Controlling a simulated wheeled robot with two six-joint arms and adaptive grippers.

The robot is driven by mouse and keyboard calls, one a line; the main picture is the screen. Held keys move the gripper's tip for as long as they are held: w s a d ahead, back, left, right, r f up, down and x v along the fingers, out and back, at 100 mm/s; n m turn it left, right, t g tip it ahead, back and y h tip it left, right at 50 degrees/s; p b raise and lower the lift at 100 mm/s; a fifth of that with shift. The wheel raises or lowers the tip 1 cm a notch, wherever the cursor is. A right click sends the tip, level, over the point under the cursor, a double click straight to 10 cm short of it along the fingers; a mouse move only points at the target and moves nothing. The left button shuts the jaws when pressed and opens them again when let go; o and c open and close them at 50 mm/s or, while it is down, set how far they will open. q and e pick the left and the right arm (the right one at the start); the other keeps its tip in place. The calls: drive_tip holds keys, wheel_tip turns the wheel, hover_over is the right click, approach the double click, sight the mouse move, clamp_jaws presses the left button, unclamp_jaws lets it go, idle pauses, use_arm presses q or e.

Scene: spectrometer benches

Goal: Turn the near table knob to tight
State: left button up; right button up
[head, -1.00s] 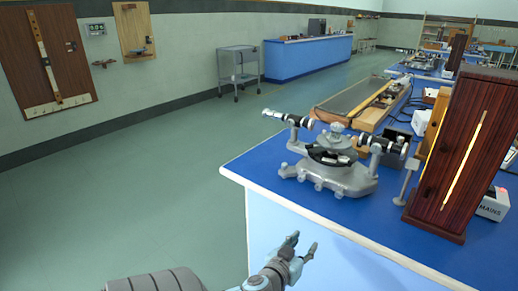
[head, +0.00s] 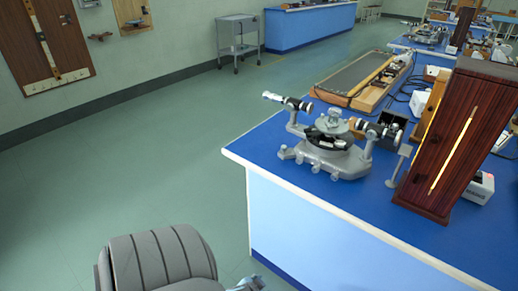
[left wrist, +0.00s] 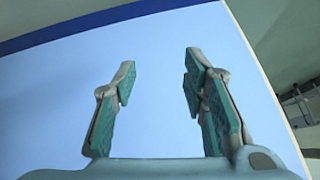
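The grey spectrometer (head: 340,160) stands near the corner of the blue bench top (head: 262,152) in the head view. It has a round central table (head: 331,121) and two black-and-silver tubes pointing outward. Small grey knobs show low on its near side, but I cannot tell which is the table knob or how tight it is. My left gripper (left wrist: 160,75) is open and empty in the left wrist view, facing the pale blue side panel of the bench. Only a bit of that arm shows at the bottom of the head view, below the bench top. My right gripper is not in view.
A dark red wooden box (head: 452,140) with a pale strip stands right of the spectrometer. A long wooden board apparatus (head: 365,78) lies behind it. The bench side (head: 320,235) is pale blue. The green floor (head: 130,150) left of the bench is clear.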

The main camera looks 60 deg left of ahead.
use_arm(q)
drive_tip(key=shift+s+d+f, duration=0.2)
drive_tip(key=shift+s+f, duration=0.15)
drive_tip(key=shift+s, duration=0.05)
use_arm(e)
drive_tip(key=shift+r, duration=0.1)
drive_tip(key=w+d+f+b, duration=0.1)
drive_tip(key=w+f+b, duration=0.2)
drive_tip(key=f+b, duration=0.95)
use_arm(q)
drive_tip(key=t+y+b, duration=0.2)
drive_tip(key=t+b, duration=0.1)
drive_tip(key=t, duration=0.8)
approach(334, 178)
drive_tip(key=b+x, duration=0.2)
drive_tip(key=x, duration=0.7)
drive_tip(key=shift+w+a, duration=0.1)
drive_tip(key=shift+w, duration=0.15)
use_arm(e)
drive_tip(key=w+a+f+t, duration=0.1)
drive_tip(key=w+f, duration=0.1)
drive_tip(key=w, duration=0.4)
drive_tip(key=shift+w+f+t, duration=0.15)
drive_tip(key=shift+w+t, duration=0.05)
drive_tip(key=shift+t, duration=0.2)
